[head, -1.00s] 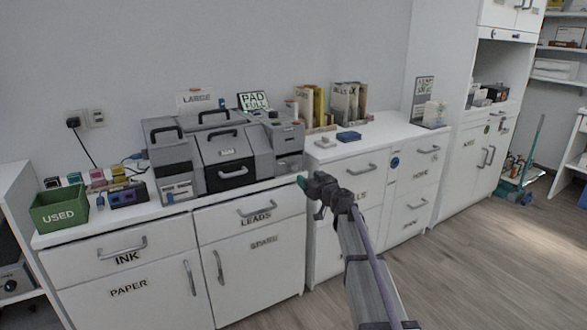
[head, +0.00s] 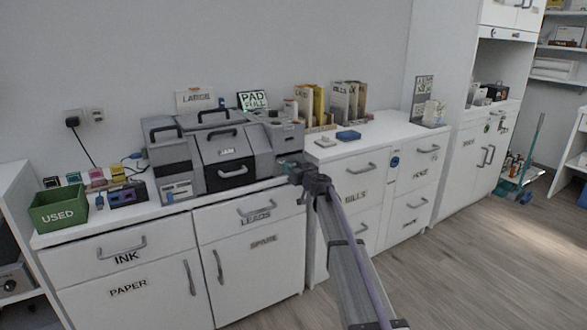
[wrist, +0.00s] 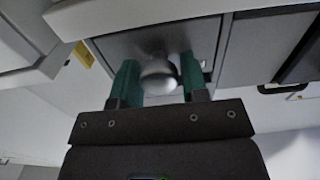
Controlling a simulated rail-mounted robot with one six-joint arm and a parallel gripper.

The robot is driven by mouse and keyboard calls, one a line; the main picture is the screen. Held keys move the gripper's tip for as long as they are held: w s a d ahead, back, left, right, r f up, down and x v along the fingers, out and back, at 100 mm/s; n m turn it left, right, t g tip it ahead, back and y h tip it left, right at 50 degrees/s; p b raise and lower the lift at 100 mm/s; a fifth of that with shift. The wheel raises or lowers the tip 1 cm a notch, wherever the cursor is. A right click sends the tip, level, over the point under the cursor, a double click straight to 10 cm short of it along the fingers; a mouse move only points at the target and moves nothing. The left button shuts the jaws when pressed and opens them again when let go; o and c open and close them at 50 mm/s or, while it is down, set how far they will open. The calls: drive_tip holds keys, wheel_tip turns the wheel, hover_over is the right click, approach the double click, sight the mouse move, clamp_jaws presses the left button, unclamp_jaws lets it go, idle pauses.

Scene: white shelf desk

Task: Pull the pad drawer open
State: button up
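A round metal knob (wrist: 158,74) sits on a grey drawer front (wrist: 120,46) in the wrist view. My gripper (wrist: 160,76) is open, with one green finger on each side of the knob and gaps visible between. In the head view my gripper (head: 291,170) is at the front of the grey machine's right-hand unit (head: 286,134), low down. It hides much of the lower front there, and the knob cannot be made out in that view. A sign reading PAD FULL (head: 253,100) stands behind the machine.
The grey machine (head: 222,150), with several black handles, stands on the white counter. A green USED bin (head: 58,208) is at the left. A blue block (head: 348,135) and upright folders (head: 347,100) are on the counter to the right. The floor in front is clear.

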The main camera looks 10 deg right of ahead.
clamp_jaws()
drive_tip(key=v, duration=1.3)
drive_tip(key=shift+s+d, duration=0.2)
drive_tip(key=shift+s, duration=0.2)
drive_tip(key=shift+o, duration=1.9)
unclamp_jaws()
drive_tip(key=v, duration=1)
drive_tip(key=shift+s+d, duration=0.15)
drive_tip(key=shift+s, duration=0.15)
